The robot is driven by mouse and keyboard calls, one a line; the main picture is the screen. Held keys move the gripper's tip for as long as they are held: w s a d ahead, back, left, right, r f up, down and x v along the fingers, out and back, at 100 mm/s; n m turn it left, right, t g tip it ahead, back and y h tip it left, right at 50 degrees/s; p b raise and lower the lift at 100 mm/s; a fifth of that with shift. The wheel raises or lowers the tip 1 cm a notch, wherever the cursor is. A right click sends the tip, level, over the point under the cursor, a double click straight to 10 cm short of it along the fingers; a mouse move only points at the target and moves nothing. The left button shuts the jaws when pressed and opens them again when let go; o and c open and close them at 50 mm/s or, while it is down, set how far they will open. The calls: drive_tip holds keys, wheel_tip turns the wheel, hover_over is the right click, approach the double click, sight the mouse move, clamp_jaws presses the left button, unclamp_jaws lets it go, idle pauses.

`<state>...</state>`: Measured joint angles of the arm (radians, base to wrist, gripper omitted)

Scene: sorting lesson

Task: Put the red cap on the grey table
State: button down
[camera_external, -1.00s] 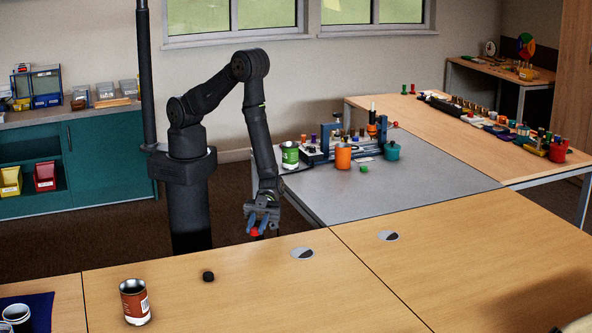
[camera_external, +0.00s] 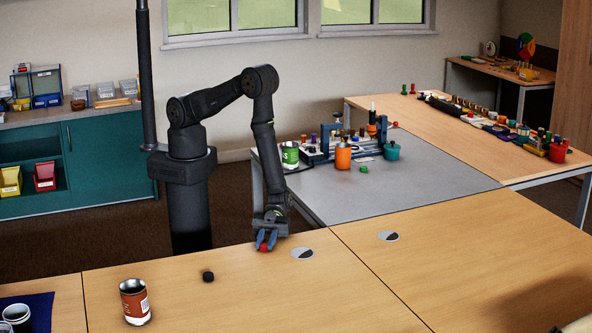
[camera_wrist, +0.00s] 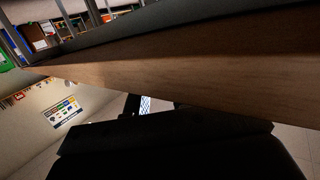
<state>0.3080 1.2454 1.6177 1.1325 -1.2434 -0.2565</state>
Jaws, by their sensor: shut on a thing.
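My gripper (camera_external: 266,241) hangs at the far edge of the near wooden table, left of a round grey disc. It is shut on the red cap (camera_external: 264,247), which shows as a small red patch between the blue fingertips. Whether the cap touches the wood, I cannot tell. The grey table (camera_external: 400,197) stands behind and to the right, with bare room at its front and right. In the wrist view the fingertips and the cap cannot be made out; a wooden edge and dark parts fill most of it.
On the grey table stand a green-labelled can (camera_external: 290,155), an orange cup (camera_external: 343,156), a teal pot (camera_external: 391,150), a small green cap (camera_external: 364,169) and a blue-framed rack (camera_external: 318,154). The near wooden table (camera_external: 230,300) holds a black cap (camera_external: 208,276) and a red-brown can (camera_external: 135,302).

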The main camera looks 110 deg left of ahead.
drive_tip(key=c, duration=1.2)
unclamp_jaws()
drive_tip(key=shift+c, duration=0.2)
drive_tip(key=v, duration=1.6)
drive_tip(key=shift+s+a+r, duration=0.2)
drive_tip(key=shift+a, duration=0.05)
drive_tip(key=shift+o, duration=0.9)
drive_tip(key=shift+s+a, duration=0.1)
drive_tip(key=shift+a, duration=0.3)
